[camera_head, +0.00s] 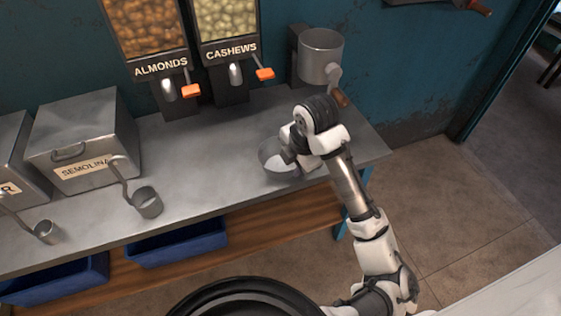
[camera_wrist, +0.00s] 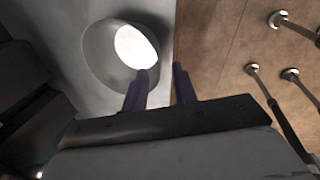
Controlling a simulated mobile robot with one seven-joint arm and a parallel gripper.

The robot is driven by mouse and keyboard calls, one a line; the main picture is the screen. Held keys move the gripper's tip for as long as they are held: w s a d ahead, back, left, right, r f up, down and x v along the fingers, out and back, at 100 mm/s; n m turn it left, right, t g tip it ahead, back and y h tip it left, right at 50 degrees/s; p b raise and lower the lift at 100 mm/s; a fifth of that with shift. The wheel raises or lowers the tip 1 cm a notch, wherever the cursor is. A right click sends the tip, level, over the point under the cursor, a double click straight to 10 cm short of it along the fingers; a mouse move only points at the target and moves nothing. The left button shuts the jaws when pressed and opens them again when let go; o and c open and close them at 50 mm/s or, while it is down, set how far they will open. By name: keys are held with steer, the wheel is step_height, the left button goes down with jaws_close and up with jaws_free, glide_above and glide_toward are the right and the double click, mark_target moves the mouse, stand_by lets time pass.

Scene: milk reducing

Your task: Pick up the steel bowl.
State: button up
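The steel bowl (camera_head: 273,160) stands on the grey counter near its right end, with something white inside. In the wrist view the bowl (camera_wrist: 96,62) is at upper left, its white inside showing bright. My gripper (camera_head: 291,152) is at the bowl's right side and covers part of it. In the wrist view my gripper (camera_wrist: 161,75) is open, its two dark fingers apart. The left finger overlaps the bowl's inside and the right finger is outside the rim. I cannot tell whether either finger touches the bowl.
The counter (camera_head: 215,150) carries a semolina bin (camera_head: 85,140) and a steel ladle cup (camera_head: 147,202). Almond (camera_head: 150,35) and cashew (camera_head: 228,30) dispensers hang behind. A steel canister (camera_head: 320,55) is mounted on the wall behind my arm. Blue crates (camera_head: 178,243) sit on the shelf below.

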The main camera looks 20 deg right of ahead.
mark_target(291, 170)
steer(key=shift+p+x, duration=0.6)
steer(key=shift+x, duration=2.1)
steer(key=shift+w+d, duration=0.15)
jaws_close()
